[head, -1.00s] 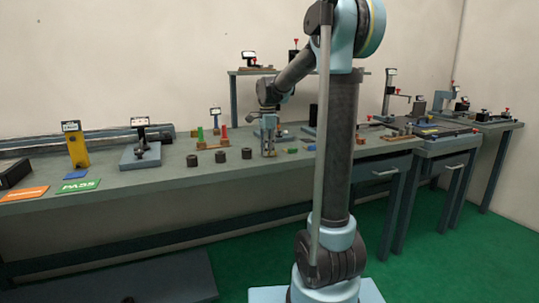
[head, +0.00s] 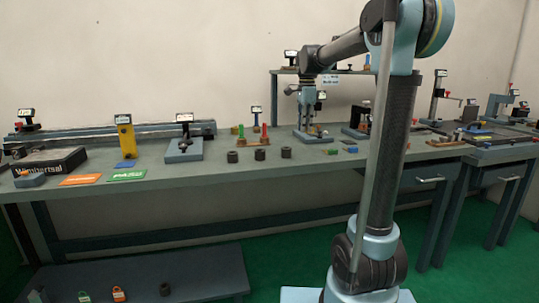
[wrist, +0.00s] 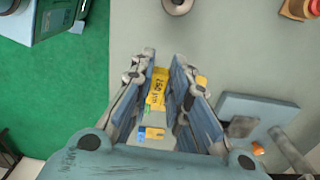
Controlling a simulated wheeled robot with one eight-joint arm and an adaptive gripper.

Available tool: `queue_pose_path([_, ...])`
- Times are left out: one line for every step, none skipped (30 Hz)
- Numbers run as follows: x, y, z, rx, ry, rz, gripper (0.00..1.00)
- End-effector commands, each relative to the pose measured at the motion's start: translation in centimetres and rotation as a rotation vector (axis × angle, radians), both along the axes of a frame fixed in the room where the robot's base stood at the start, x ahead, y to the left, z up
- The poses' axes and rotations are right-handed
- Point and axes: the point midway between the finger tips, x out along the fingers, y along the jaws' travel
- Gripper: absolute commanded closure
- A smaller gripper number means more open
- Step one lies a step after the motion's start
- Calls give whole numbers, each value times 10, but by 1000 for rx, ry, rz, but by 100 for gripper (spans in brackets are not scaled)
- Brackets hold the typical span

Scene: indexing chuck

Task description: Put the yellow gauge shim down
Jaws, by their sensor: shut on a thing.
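The yellow gauge shim (wrist: 157,88) shows in the wrist view as a thin strip with dark printing, held between the fingers of my gripper (wrist: 165,62). The gripper is shut on it. In the head view my gripper (head: 306,104) hangs above the back part of the grey bench (head: 225,176), in front of a small stand with a label. The shim is too small to make out in the head view. A smaller yellow and blue patch (wrist: 154,133) shows between the finger bases; I cannot tell what it belongs to.
Several dark cylinders, including one at the right (head: 286,152), stand left of my gripper. A green block (head: 333,152) and a blue block (head: 350,149) lie to the right. A green PASS card (head: 126,175) and an orange card (head: 80,180) lie at left. Bench space before the cylinders is clear.

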Motion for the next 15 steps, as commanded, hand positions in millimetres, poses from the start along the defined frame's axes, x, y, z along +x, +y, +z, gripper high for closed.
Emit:
queue_pose_path([0,8,0,0,1,17,100])
queue_pose_path([0,12,0,0,2,26,100])
queue_pose_path([0,17,-1,0,2,36,100])
queue_pose_path([-1,20,-3,-1,3,43,100])
queue_pose_path([-1,22,-5,-1,3,47,100])
queue_pose_path([0,23,-10,-1,4,49,100])
queue_pose_path([0,23,-15,-1,4,49,100])
queue_pose_path([0,23,-20,-1,4,49,100])
queue_pose_path([-1,23,-27,-1,4,49,100])
queue_pose_path([0,23,-32,-1,4,48,100])
queue_pose_path([0,23,-37,-1,4,48,100])
queue_pose_path([-1,23,-43,-1,4,48,100])
queue_pose_path([-1,23,-47,-1,4,48,100])
queue_pose_path([-1,23,-50,-1,4,48,100])
queue_pose_path([-1,23,-53,-1,4,48,100])
